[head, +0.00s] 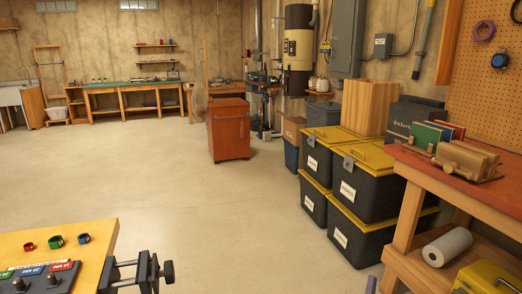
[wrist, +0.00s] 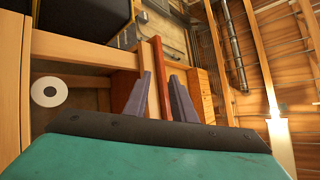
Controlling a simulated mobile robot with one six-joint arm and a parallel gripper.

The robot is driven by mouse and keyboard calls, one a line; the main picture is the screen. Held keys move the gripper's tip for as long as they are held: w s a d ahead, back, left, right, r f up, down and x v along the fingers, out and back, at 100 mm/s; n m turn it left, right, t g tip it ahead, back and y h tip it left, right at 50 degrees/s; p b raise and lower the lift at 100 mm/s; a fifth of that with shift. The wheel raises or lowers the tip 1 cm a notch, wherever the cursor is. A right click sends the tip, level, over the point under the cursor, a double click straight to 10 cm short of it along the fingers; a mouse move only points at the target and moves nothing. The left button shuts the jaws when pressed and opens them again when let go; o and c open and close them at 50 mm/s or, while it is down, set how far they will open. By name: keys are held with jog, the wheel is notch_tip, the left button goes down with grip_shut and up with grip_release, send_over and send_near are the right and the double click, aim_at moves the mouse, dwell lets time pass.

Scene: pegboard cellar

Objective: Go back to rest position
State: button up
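My gripper (wrist: 160,76) shows in the wrist view, its two purple-grey fingers set apart with nothing held between them. The wrist picture is turned sideways. The red-topped workbench (wrist: 65,47) stands beyond the fingers, and its edge shows through the gap. The workbench also shows at the right of the head view (head: 455,177). A small purple piece at the bottom edge of the head view, beside the bench leg, looks like a fingertip of mine. The rest of my arm is hidden there.
Black bins with yellow lids (head: 368,186) are stacked beside the workbench. A paper roll (head: 447,246) lies on its lower shelf. A yellow-topped table (head: 85,236) with a clamp (head: 140,272) is at lower left. A red cabinet (head: 229,130) stands farther back. The middle floor is clear.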

jog(key=w+a+f+n+g+y+p, duration=0.2)
jog(key=a+n+g+y+p, duration=0.5)
jog(key=a, duration=0.8)
jog(key=s+a+f+n+g+y+p, duration=0.3)
jog(key=s+a+f+g+p, duration=0.3)
jog(key=s+a, duration=0.35)
jog(key=s+a+f+n+g+y, duration=0.1)
jog(key=s+a+f+n+g, duration=0.2)
jog(key=s, duration=0.7)
jog(key=s+f+n+g, duration=0.1)
jog(key=s+f+g, duration=0.3)
jog(key=s, duration=0.5)
jog(key=s+r+n+g, duration=0.2)
jog(key=s+g, duration=0.2)
jog(key=s, duration=0.5)
jog(key=s+r+n+g, duration=0.2)
jog(key=s+g, duration=0.3)
jog(key=s, duration=0.5)
jog(key=shift+r+n+p, duration=0.35)
jog(key=shift+r+n, duration=0.05)
jog(key=shift+n, duration=0.2)
jog(key=shift+d, duration=0.1)
